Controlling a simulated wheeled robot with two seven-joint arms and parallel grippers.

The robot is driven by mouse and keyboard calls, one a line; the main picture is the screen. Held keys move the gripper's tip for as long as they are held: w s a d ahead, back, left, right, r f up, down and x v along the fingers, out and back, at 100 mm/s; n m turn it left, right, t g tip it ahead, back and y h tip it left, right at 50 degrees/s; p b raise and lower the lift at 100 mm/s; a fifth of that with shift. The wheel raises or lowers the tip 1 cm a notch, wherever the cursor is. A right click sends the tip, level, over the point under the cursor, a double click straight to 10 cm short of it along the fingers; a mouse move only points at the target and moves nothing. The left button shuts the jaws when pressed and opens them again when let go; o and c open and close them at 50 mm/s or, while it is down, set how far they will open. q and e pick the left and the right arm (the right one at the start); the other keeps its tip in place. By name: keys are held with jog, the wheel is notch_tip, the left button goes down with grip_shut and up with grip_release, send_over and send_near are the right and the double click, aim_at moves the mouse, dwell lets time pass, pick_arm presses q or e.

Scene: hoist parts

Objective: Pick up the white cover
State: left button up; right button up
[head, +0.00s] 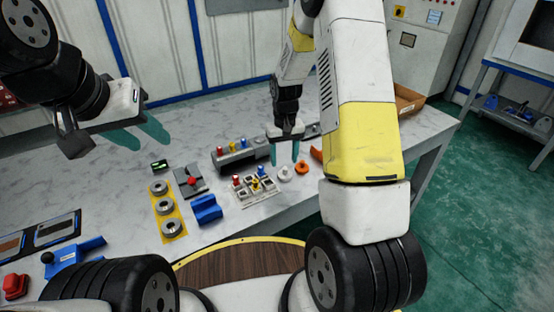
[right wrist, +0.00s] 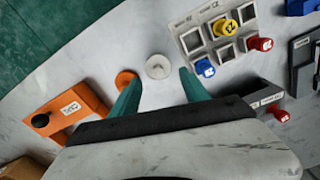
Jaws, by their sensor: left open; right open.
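The white cover (head: 285,173) is a small round disc with a raised centre, lying flat on the grey marbled table next to a similar orange cover (head: 301,168). In the right wrist view the white cover (right wrist: 158,67) lies just beyond and between the fingertips, and it is not gripped. My right gripper (head: 285,161) is open and empty, pointing down over the table near the white cover; its teal fingers (right wrist: 158,80) are spread apart. My left gripper (head: 153,141) is open and empty, in the air over the left part of the table.
A white tray with colored plugs (head: 255,190) stands just left of the white cover. An orange block (right wrist: 75,112) with a black knob lies on the other side.

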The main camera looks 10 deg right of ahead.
aim_at(285, 168)
notch_tip(285, 168, down, 6)
jog(key=shift+d+r, duration=0.15)
jog(key=shift+r, duration=0.1)
jog(key=c, duration=1)
jog(key=shift+o, duration=0.2)
